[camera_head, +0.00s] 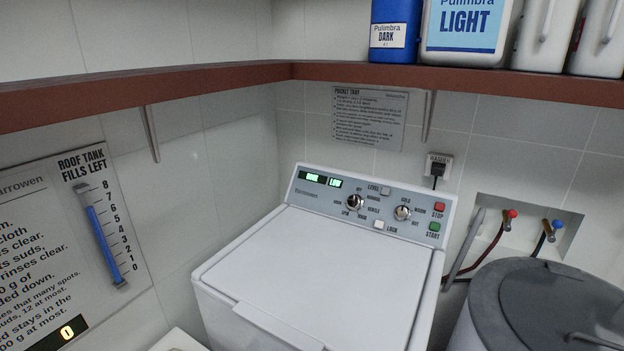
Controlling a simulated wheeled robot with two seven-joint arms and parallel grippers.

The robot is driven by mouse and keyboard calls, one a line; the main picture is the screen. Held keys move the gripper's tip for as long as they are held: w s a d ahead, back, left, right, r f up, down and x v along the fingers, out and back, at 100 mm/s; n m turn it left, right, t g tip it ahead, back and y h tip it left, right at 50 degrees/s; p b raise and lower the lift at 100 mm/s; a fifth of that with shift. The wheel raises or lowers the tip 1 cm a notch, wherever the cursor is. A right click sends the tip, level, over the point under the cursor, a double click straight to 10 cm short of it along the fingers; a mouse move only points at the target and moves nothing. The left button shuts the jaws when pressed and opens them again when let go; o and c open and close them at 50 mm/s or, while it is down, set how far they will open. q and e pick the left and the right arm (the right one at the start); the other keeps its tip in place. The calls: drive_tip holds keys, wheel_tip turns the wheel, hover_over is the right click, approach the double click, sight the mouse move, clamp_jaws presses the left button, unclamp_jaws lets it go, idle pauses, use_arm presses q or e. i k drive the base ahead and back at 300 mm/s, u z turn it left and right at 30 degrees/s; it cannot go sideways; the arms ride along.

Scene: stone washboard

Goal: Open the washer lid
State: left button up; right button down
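A white top-loading washer (230,305) stands in the lower middle of the head view. Its flat white lid (330,262) is closed, with a raised handle strip (278,327) along the front edge. The grey control panel (370,208) at the back has green lit displays, two knobs, a red STOP button (440,207), a green START button (434,226) and a white LOCK button (379,224). Neither of my grippers shows in the view.
A grey round-lidded tub (545,300) stands right of the washer, with a small gap between. A brown shelf (200,80) runs above along both walls, holding a blue DARK container (394,30) and several white ones. Red and blue taps (511,215) sit in a wall recess.

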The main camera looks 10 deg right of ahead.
sight(311, 282)
drive_tip(key=z, duration=3.4)
drive_tip(key=i, duration=0.55)
drive_tip(key=u, duration=2.75)
